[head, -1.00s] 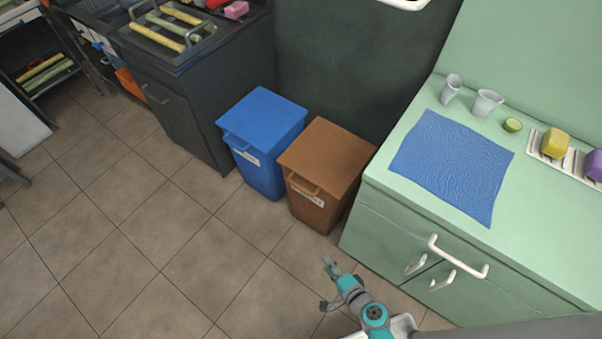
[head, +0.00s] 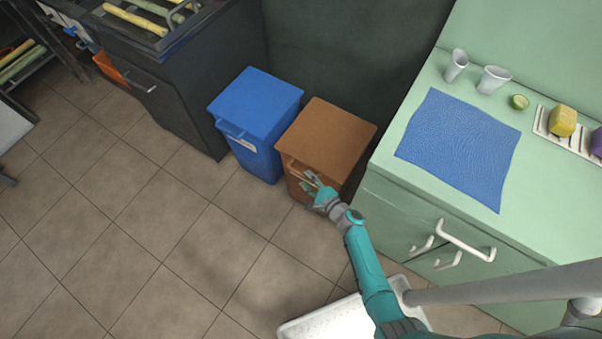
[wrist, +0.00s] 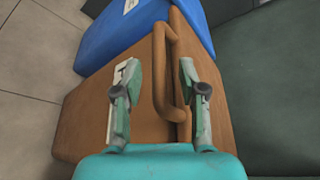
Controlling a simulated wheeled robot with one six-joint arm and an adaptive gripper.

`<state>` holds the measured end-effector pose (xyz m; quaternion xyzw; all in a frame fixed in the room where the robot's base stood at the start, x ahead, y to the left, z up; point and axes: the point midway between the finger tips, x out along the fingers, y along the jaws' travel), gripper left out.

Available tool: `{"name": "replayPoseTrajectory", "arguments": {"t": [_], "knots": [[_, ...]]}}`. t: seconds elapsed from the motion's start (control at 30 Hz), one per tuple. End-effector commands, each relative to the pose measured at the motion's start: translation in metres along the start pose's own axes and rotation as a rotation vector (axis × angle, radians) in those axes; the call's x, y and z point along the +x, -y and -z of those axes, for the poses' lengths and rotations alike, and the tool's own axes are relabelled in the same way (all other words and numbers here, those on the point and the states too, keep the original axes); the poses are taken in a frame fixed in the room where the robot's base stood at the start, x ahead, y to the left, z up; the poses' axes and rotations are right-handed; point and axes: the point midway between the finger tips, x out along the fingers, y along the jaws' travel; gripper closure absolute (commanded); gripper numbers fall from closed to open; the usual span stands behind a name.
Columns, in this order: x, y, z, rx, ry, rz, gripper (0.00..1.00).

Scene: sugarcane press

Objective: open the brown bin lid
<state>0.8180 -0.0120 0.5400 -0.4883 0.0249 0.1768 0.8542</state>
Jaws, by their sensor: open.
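The brown bin (head: 300,188) stands on the floor between the blue bin and the green counter. Its flat brown lid (head: 326,132) is down, with a loop handle at the front. In the wrist view the lid handle (wrist: 166,75) runs between the two fingers of my gripper (wrist: 156,80), apart from both fingertips. My gripper (head: 312,184) is open at the front of the brown bin in the head view, where it partly covers the handle and the label. The lower part of the handle is close to the right finger in the wrist view.
A blue bin (head: 256,108) with a shut lid stands close on the left. A green counter (head: 385,215) with white handles stands close on the right. A dark cabinet (head: 180,95) is at the back left.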

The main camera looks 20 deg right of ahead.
Motion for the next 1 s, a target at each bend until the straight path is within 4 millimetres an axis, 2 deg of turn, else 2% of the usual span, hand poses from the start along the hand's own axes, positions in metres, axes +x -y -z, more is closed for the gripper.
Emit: {"name": "replayPoseTrajectory", "arguments": {"t": [0.1, 0.3, 0.7, 0.87, 1.0], "knots": [[0.019, 0.0, -0.001, 0.0, 0.001, -0.002, 0.59], [0.037, 0.0, 0.0, 0.001, 0.0, -0.001, 0.59], [0.041, 0.0, 0.0, 0.0, -0.001, -0.001, 0.59], [0.041, 0.0, 0.0, 0.0, -0.001, -0.001, 0.99], [0.041, 0.0, 0.0, 0.0, -0.001, -0.001, 1.0]]}}
